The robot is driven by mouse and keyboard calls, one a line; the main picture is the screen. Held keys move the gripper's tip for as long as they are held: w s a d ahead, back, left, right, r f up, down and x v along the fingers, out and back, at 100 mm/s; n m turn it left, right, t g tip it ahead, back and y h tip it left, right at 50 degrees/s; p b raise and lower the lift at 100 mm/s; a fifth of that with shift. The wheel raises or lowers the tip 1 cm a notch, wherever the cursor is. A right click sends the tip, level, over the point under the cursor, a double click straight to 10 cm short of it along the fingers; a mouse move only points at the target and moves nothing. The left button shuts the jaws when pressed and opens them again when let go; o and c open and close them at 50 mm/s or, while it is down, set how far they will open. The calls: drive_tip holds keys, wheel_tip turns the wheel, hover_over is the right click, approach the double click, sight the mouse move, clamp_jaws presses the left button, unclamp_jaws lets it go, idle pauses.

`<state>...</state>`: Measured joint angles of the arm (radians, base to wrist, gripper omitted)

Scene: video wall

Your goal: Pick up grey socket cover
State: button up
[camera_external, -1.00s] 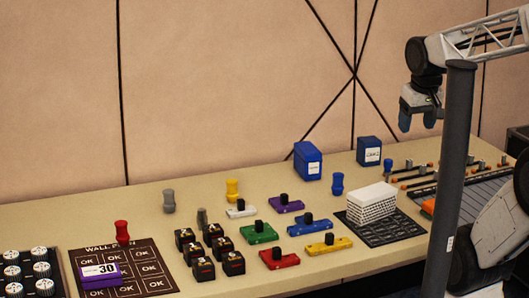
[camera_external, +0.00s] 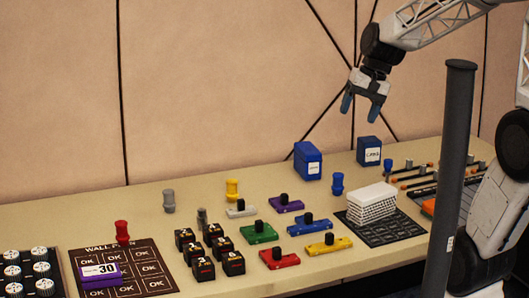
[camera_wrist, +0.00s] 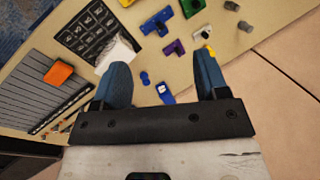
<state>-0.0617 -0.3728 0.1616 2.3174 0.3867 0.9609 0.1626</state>
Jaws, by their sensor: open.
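A light grey spool-shaped piece (camera_external: 169,201), which looks like the grey socket cover, stands upright near the back of the table, left of a yellow spool (camera_external: 232,189). In the wrist view a grey piece (camera_wrist: 246,26) near the top right appears to be the same one. A darker grey piece (camera_external: 202,218) stands closer to the black blocks. My gripper (camera_external: 361,110) is open and empty, high above the table's right part, well right of the grey piece. Its two blue fingers (camera_wrist: 162,65) are spread in the wrist view.
Two blue boxes (camera_external: 308,161) (camera_external: 369,151) stand at the back. Coloured slider pieces (camera_external: 259,234), several black blocks (camera_external: 203,269) and a red spool (camera_external: 122,232) spread leftward. A white stack (camera_external: 372,202) sits on a black grid. A dark post (camera_external: 452,170) rises in front.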

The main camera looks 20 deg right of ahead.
drive_tip(key=w+a+f+m+g+y, duration=0.1)
drive_tip(key=w+a+f+m+y, duration=0.1)
drive_tip(key=w+a, duration=0.4)
drive_tip(key=w+a+f+m+y, duration=0.2)
drive_tip(key=w+a+f, duration=0.15)
drive_tip(key=w, duration=0.45)
drive_tip(key=w+a+f+m+y, duration=0.2)
drive_tip(key=w+a+f+m, duration=0.1)
drive_tip(key=w+a+f, duration=0.5)
drive_tip(key=w+a+f+m+y, duration=0.2)
drive_tip(key=w+a+f+m, duration=0.25)
drive_tip(key=w+a, duration=0.4)
drive_tip(key=m+t+y, duration=0.2)
drive_tip(key=m, duration=0.2)
approach(169, 196)
drive_tip(key=w, duration=0.1)
drive_tip(key=a+f, duration=0.1)
drive_tip(key=w, duration=0.1)
drive_tip(key=shift+w+a+f, duration=0.25)
drive_tip(key=shift+w+a, duration=0.1)
drive_tip(key=shift+a, duration=0.05)
drive_tip(key=shift+a, duration=0.1)
drive_tip(key=shift+x, duration=1.15)
drive_tip(key=shift+s+a+f, duration=0.1)
drive_tip(key=shift+a, duration=0.05)
drive_tip(key=shift+s+x, duration=0.15)
drive_tip(key=shift+x, duration=1.05)
drive_tip(key=shift+s+x, duration=0.2)
drive_tip(key=shift+x, duration=1)
